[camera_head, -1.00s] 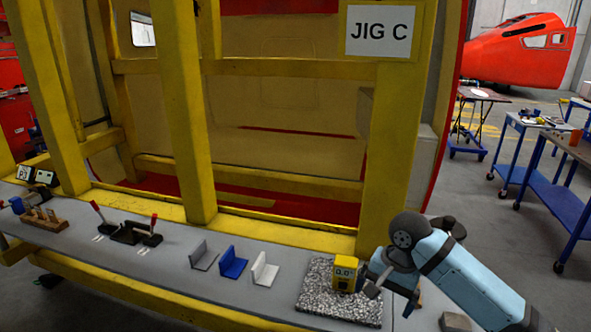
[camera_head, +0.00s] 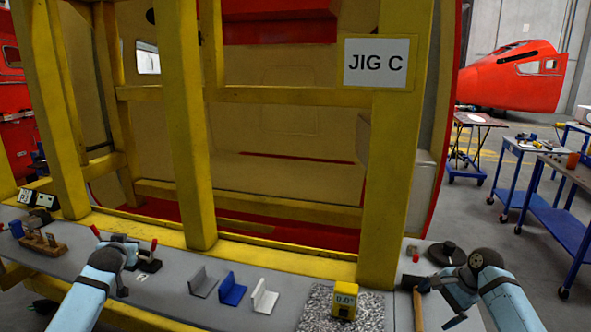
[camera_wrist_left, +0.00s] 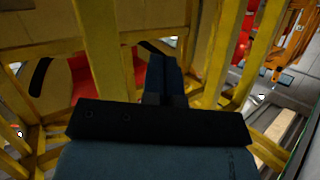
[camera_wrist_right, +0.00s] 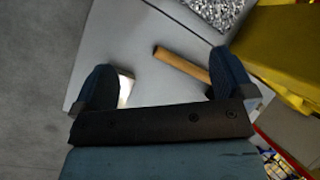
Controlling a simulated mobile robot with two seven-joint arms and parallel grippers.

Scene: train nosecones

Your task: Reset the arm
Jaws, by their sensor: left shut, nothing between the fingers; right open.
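My right gripper (camera_head: 438,303) is open and empty above the right end of the grey bench (camera_head: 185,285). In the right wrist view its fingers (camera_wrist_right: 163,72) are spread wide, with a wooden handle (camera_wrist_right: 182,65) showing between and beyond them. My left gripper is small and partly hidden by its own wrist in the head view, over the bench's left part. In the left wrist view its fingers (camera_wrist_left: 163,75) are shut together with nothing between them, pointing at the yellow jig frame.
A yellow gauge (camera_head: 344,302) stands on a speckled plate (camera_head: 318,318) left of my right gripper. A hammer (camera_head: 418,308) lies on the bench beside it. Grey, blue (camera_head: 233,291) and white angle brackets stand mid-bench. The yellow frame (camera_head: 385,190) rises behind.

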